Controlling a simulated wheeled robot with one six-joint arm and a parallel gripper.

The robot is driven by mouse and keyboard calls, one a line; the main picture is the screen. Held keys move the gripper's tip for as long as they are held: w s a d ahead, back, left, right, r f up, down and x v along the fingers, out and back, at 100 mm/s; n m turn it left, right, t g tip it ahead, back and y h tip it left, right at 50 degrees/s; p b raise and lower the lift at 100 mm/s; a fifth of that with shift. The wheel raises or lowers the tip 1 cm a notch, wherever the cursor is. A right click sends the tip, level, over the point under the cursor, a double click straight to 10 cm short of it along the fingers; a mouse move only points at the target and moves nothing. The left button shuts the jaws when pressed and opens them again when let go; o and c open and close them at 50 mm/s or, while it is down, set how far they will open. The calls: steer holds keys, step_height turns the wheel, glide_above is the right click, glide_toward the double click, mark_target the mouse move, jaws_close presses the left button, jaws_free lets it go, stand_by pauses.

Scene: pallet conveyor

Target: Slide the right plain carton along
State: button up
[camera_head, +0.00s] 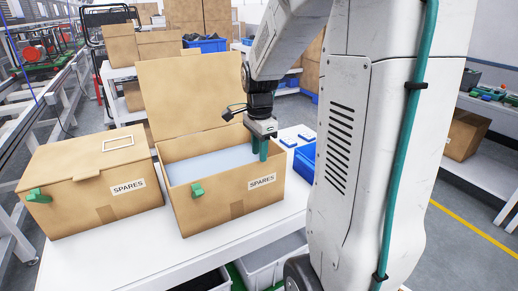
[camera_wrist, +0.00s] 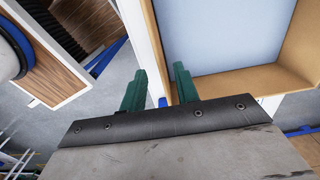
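Two brown cartons labelled SPARES stand side by side on a white table in the head view. The right carton (camera_head: 222,197) has its lid raised at the back, a green latch on its front and a pale blue surface inside. The left carton (camera_head: 92,190) is closed, with a similar green latch. My gripper (camera_head: 260,149) is at the right wall of the open carton, pointing down. In the wrist view its two green fingers (camera_wrist: 158,90) are apart, with the carton's wall (camera_wrist: 150,50) passing between them. I cannot tell whether either finger touches the wall.
The white table (camera_head: 150,238) has bare surface in front of the cartons. A blue bin (camera_head: 305,162) stands right of the open carton, near small blue pieces (camera_head: 289,143). Grey bins (camera_head: 275,262) sit below. More cartons stand behind.

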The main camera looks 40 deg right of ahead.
step_height(320, 180, down, 8)
steer(key=shift+r, duration=0.15)
stand_by(0.3)
jaws_close()
stand_by(1.4)
